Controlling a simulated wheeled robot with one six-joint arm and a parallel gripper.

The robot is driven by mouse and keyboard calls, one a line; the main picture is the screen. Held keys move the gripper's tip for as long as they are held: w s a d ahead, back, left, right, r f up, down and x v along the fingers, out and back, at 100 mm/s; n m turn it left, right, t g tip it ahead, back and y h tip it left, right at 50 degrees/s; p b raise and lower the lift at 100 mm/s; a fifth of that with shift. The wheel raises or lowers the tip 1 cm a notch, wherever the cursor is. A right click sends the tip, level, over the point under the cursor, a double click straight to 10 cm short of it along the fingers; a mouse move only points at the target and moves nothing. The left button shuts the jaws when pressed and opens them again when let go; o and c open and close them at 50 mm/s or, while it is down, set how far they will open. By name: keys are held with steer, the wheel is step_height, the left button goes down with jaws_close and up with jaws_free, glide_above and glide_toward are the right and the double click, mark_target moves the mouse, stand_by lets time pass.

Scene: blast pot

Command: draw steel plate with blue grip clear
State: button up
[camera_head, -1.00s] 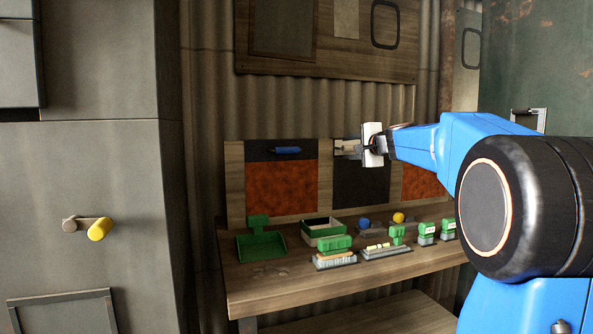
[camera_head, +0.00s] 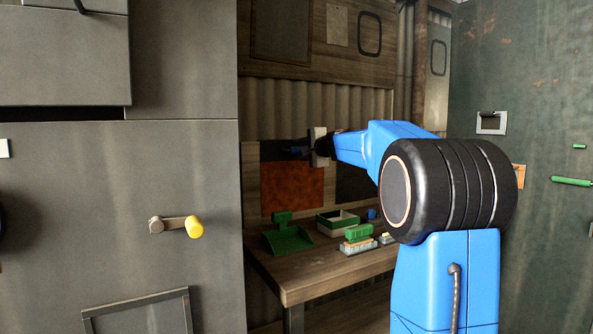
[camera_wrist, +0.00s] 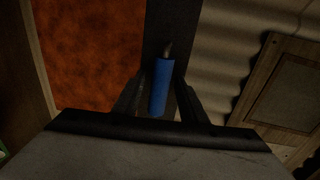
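The steel plate (camera_head: 270,151) shows as a dark strip across the top of a rust-orange panel on the board behind the bench. Its blue grip (camera_head: 295,149) is partly hidden by my gripper (camera_head: 312,149) in the head view. In the wrist view the blue grip (camera_wrist: 158,88) lies between the two dark fingers of my gripper (camera_wrist: 160,82), with the dark plate (camera_wrist: 170,25) behind it. The fingers are apart, one on each side of the grip, with narrow gaps showing. Whether either one touches it is hard to tell.
A wooden bench (camera_head: 290,285) holds a green dustpan (camera_head: 288,240), an open green-rimmed box (camera_head: 337,222) and a green brush (camera_head: 358,232). A grey cabinet with a yellow knob (camera_head: 195,227) stands close on the left. A dark panel (camera_head: 355,182) is right of the rust-orange panel (camera_head: 292,187).

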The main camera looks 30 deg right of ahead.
steer(key=shift+r, duration=0.1)
jaws_close()
steer(key=shift+r, duration=0.35)
steer(key=shift+r, duration=0.4)
steer(key=shift+r, duration=0.3)
steer(key=shift+r, duration=0.45)
steer(key=shift+r, duration=0.1)
